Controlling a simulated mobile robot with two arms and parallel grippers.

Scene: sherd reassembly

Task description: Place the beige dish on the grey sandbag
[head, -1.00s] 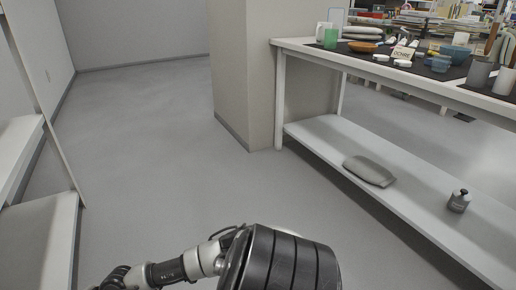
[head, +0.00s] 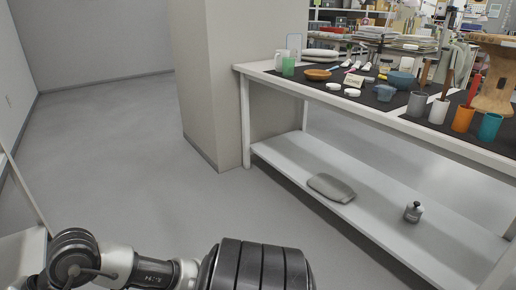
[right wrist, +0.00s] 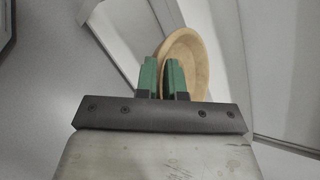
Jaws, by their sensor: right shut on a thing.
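In the right wrist view, my right gripper (right wrist: 164,78) has green fingers shut on the rim of the beige dish (right wrist: 200,52). The dish is tilted on edge, its hollow side partly showing, and part of it is hidden behind the fingers. In the head view, a grey, flat, cushion-like bag (head: 331,187) lies on the lower shelf of the table; it looks like the grey sandbag. A paler cushion-like thing (head: 321,53) lies at the back of the tabletop. The dish does not show in the head view. My left gripper is out of view.
The white table (head: 380,118) bears a brown dish (head: 317,74), a green cup (head: 288,66), blue bowls and several pots. A small grey weight or bottle (head: 413,212) stands on the lower shelf (head: 365,205). A wall pillar (head: 212,90) adjoins the table's left end. Floor is clear at left.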

